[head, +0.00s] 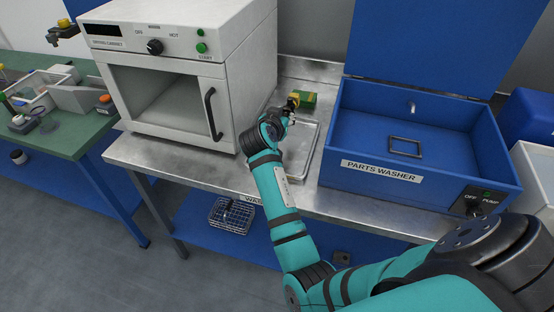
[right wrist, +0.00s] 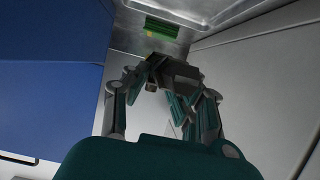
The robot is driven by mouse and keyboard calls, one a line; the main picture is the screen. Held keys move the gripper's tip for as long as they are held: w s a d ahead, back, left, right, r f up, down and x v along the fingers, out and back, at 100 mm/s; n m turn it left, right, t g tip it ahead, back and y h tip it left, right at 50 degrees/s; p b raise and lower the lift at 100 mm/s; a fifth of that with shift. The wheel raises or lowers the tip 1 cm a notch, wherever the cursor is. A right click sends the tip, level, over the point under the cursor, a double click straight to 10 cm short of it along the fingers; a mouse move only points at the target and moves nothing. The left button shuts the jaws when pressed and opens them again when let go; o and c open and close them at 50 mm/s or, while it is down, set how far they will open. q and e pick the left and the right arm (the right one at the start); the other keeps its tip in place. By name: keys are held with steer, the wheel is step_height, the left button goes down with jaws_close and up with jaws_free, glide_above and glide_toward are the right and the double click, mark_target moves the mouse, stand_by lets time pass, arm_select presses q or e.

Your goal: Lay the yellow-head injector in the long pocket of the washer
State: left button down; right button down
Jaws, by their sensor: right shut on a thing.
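My right gripper (head: 284,116) is over the steel bench, between the white cabinet and the parts washer. It is shut on a small dark thing with a yellow part (head: 293,99), which looks like the yellow-head injector; the fingers hide much of it. In the right wrist view the gripper (right wrist: 170,90) shows a dark piece (right wrist: 178,68) at its fingertips. The blue parts washer (head: 340,150) stands open to the right of the gripper. A small dark rectangular frame (head: 405,138) lies on its floor; I cannot tell whether it is the long pocket. My left gripper is not in view.
A shallow metal tray (head: 305,155) lies under my right arm. A green and yellow block (head: 307,100) lies behind it and shows in the right wrist view (right wrist: 165,27). The white cabinet (head: 180,80) closes off the left; the washer's raised lid (head: 425,45) stands behind its basin.

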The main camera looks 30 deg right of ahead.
glide_above(283, 150)
step_height(283, 150, down, 4)
steer(key=shift+f+p, duration=0.2)
steer(key=shift+p, duration=0.2)
step_height(283, 150, down, 4)
steer(key=shift+f, duration=0.55)
steer(key=shift+f, duration=0.2)
steer(key=c, duration=1.1)
jaws_free()
